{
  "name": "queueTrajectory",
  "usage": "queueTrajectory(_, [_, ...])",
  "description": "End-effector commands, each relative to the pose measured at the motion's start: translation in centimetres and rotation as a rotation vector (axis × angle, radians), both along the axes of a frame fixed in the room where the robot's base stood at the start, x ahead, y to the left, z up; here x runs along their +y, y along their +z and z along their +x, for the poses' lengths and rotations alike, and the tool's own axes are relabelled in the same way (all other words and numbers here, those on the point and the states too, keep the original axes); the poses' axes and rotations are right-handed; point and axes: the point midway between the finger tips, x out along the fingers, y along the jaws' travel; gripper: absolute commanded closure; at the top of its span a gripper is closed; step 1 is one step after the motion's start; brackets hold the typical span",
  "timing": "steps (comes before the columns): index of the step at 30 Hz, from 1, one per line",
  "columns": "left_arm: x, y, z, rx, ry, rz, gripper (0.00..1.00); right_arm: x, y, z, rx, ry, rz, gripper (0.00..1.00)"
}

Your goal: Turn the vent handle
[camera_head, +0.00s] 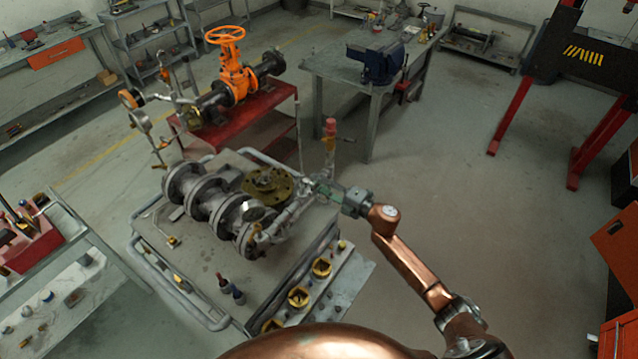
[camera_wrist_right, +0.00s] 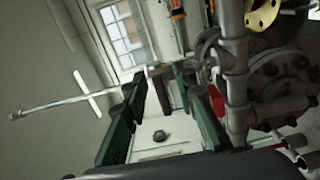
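The valve and pipe assembly (camera_head: 222,205) lies on a grey cart, with flanged grey bodies and thin pipes at its right end. My right gripper (camera_head: 318,186) is at these thin pipes, with its copper arm reaching in from the lower right. In the wrist view its two green fingers (camera_wrist_right: 160,88) are spread apart. A small brown piece (camera_wrist_right: 158,84) shows between the fingertips; I cannot tell whether it is the vent handle or whether a finger touches it. A grey vertical pipe (camera_wrist_right: 235,85) stands just right of the fingers. My left gripper is not in view.
The grey cart (camera_head: 150,262) has a tube rail and a side tray of brass parts. An orange handwheel valve (camera_head: 233,72) stands on a red stand behind. A red-topped upright (camera_head: 330,128) rises close behind the gripper.

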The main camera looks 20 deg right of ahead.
Motion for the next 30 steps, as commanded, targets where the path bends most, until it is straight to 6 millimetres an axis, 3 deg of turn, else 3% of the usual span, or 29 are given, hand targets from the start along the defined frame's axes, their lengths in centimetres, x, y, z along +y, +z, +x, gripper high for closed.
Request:
queueTrajectory(8, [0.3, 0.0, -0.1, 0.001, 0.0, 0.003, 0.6, -0.4, 0.0, -0.4, -0.001, 0.0, -0.001, 0.75])
queueTrajectory(21, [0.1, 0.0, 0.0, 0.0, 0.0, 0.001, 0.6, -5.4, -0.1, -7.0, 0.002, 0.0, -0.001, 0.75])
queueTrajectory(30, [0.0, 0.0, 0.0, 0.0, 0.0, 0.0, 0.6, -7.3, 0.0, -9.4, -0.001, 0.001, -0.001, 0.75])
